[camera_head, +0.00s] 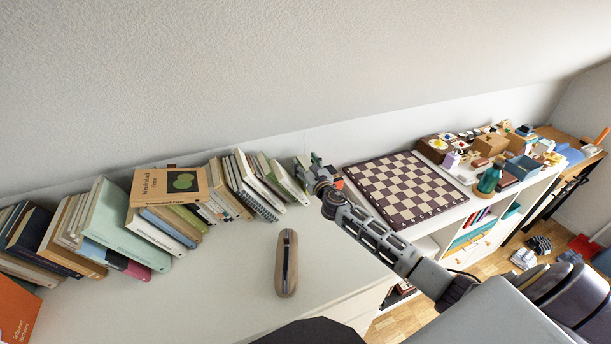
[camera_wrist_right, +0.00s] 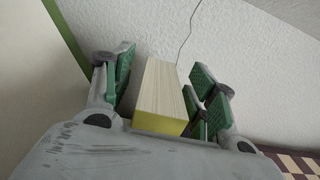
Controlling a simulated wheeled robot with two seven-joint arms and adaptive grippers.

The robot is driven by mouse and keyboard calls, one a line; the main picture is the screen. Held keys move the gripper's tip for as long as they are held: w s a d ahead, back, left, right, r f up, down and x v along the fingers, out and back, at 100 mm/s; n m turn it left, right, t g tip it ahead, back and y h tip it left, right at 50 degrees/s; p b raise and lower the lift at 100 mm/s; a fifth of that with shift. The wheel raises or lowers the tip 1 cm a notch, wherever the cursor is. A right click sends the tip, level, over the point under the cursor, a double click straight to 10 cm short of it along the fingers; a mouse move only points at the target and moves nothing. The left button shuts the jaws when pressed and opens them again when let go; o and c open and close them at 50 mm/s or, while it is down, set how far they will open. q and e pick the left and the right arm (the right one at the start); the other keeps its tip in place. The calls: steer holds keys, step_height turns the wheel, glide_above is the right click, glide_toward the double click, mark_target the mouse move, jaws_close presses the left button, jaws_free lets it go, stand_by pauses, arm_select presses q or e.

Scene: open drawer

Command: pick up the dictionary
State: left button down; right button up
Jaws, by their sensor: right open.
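A thick book with cream pages and a yellow edge (camera_wrist_right: 160,92), which I take to be the dictionary, stands between the fingers of my right gripper (camera_wrist_right: 165,88) in the right wrist view. The green-padded fingers are spread on both sides of it; a gap shows on its right, and I cannot tell whether the left finger touches it. In the head view, my right gripper (camera_head: 315,170) is at the right end of the book row, mostly covering what is there. A small dark and red piece (camera_head: 337,183) shows beside it. My left gripper is not in view.
Leaning books (camera_head: 275,178) and a stack topped by a tan book (camera_head: 168,186) line the wall on the left. A brown case (camera_head: 287,263) lies on the white cabinet top (camera_head: 225,290). A chessboard (camera_head: 405,188) lies right of the gripper.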

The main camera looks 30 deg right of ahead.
jaws_close()
stand_by(0.5)
steer(key=shift+s+r, duration=0.1)
steer(key=shift+r, duration=0.2)
